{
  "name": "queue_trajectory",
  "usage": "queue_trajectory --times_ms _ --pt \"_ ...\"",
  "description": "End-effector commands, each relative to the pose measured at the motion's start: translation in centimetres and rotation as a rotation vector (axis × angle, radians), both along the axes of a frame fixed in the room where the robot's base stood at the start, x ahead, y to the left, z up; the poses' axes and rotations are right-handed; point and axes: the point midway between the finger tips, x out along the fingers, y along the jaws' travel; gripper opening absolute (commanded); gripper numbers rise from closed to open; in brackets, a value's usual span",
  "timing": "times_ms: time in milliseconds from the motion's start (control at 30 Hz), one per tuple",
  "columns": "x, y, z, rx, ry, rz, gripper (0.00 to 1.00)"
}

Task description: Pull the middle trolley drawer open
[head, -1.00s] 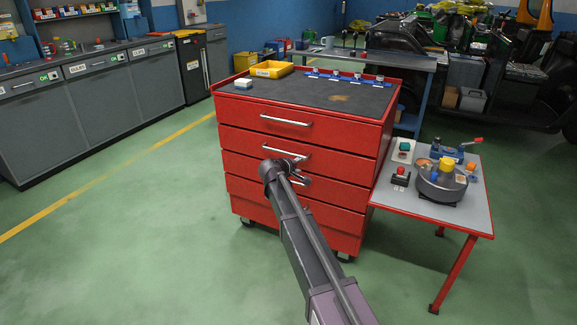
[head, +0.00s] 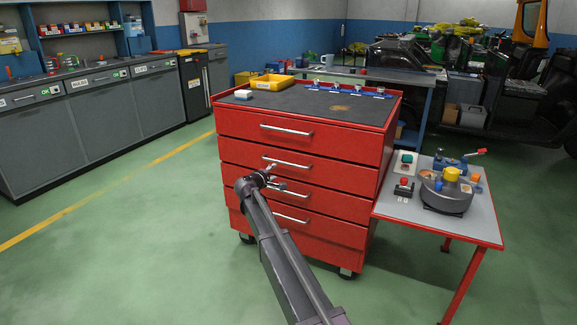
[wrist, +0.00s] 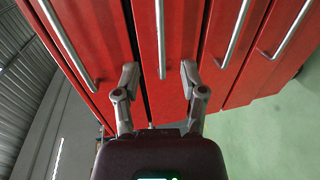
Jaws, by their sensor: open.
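The red trolley (head: 300,205) has stacked drawers with silver bar handles. The top drawer handle (head: 286,130) is clear. My gripper (head: 275,177) is in front of the drawers, beside the left part of the second handle (head: 290,163). The third handle is partly hidden behind it. In the wrist view the trolley appears turned sideways. My gripper (wrist: 159,75) is open there, with one finger on each side of a handle (wrist: 160,35), which appears between them. I cannot tell whether the fingers touch it. The drawers look shut, with a dark gap beside that drawer.
A side table (head: 400,207) with a round grey device and buttons joins the trolley's right. Green floor (head: 130,250) is free at the left. Grey cabinets line the left wall.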

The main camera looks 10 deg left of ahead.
Motion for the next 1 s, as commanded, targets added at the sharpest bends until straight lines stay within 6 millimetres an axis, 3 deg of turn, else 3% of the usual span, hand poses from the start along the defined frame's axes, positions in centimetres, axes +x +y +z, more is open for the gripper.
queue_trajectory --times_ms 267,1000 --pt "2.0 -0.6 -0.5 0.000 0.000 -0.001 0.54" --pt "11.5 -4.2 -2.6 0.001 0.001 -0.002 0.54"
